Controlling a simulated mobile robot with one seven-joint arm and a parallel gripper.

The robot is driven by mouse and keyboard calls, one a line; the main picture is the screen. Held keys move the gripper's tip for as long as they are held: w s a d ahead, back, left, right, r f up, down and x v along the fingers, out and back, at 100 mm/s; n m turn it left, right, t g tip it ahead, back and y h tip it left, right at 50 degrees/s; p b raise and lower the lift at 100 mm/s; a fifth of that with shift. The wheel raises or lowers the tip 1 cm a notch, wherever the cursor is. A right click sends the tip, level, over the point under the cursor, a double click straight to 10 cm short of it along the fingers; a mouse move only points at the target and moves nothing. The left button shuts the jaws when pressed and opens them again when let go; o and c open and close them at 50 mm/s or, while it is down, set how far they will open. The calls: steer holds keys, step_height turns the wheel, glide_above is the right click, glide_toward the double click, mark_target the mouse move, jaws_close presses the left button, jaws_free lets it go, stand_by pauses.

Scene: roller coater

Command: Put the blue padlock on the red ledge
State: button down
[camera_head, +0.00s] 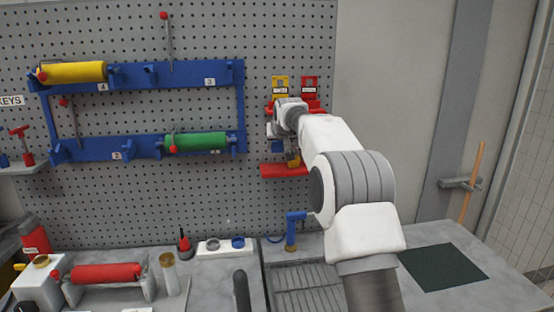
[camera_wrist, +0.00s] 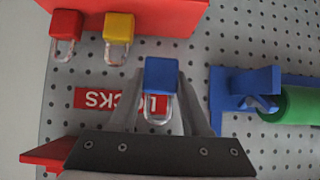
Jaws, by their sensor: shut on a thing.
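The blue padlock (camera_wrist: 161,76) is between the fingers of my gripper (camera_wrist: 160,92), which is shut on it, in the wrist view. That view is upside down, so the padlock's clear shackle points upward in the room. The red ledge (camera_wrist: 150,10) runs along the top of the wrist view, and the padlock is apart from it, above it in the room. In the head view the red ledge (camera_head: 276,171) is on the pegboard, just below my gripper (camera_head: 273,133). My wrist partly hides that area.
A red padlock (camera_wrist: 65,24) and a yellow padlock (camera_wrist: 118,27) stand on the ledge. The ledge beside the yellow one is bare. A red sign (camera_wrist: 95,98) reads LOCKS. A blue rack (camera_head: 245,100) with a green roller (camera_head: 198,142) is to the left.

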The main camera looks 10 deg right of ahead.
step_height(320, 180, down, 5)
steer(key=shift+s+f, duration=0.1)
steer(key=shift+s, duration=0.05)
steer(key=shift+w+f, duration=0.25)
steer(key=shift+f, duration=0.25)
steer(key=shift+f, duration=0.25)
steer(key=c, duration=0.7)
jaws_free()
steer(key=shift+o, duration=0.2)
steer(key=shift+r, duration=0.1)
